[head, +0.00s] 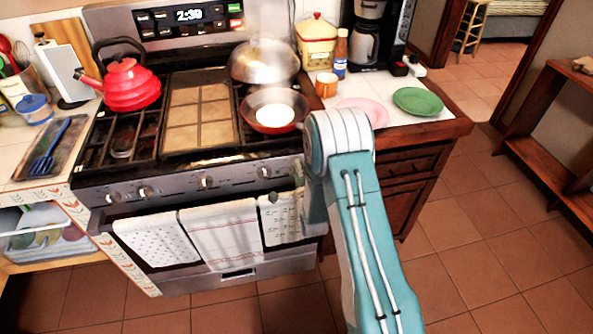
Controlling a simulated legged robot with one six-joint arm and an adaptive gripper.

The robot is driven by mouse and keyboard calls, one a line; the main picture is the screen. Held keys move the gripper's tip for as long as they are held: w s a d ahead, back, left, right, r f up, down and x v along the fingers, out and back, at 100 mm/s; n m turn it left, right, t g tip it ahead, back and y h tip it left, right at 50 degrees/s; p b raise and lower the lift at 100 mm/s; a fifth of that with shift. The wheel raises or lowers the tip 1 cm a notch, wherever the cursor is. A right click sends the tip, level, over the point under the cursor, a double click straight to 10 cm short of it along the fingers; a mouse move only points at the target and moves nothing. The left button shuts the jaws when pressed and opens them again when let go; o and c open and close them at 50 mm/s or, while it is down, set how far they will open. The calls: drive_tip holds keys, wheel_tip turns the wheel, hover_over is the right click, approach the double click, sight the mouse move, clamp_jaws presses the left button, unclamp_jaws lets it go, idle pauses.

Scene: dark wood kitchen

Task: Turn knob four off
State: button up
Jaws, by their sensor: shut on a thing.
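The stove's front panel (235,181) carries a row of knobs. I see a far-left knob (112,197), a second knob (146,192), a third knob (206,182) and a fourth knob (264,172), counting from the left. The knobs are too small for me to read their settings. My teal and white arm rises from the bottom right and bends down at the right end of the panel. My gripper is hidden behind my arm links, so its fingers and whatever lies between them do not show. The panel's right end is partly covered too.
A red kettle (129,86) and a pan (272,107) stand on the stovetop. Towels (222,232) hang from the oven handle below the knobs. A counter with a green plate (418,101) and a pink plate (362,110) is right of the stove. The tiled floor at right is clear.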

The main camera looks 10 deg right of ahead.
drive_tip(key=shift+d+f, duration=0.15)
drive_tip(key=o, duration=1.1)
drive_tip(key=shift+d, duration=0.1)
drive_tip(key=shift+o, duration=0.2)
drive_tip(key=shift+s, duration=0.3)
drive_tip(key=s, duration=1.1)
drive_tip(key=shift+s, duration=0.2)
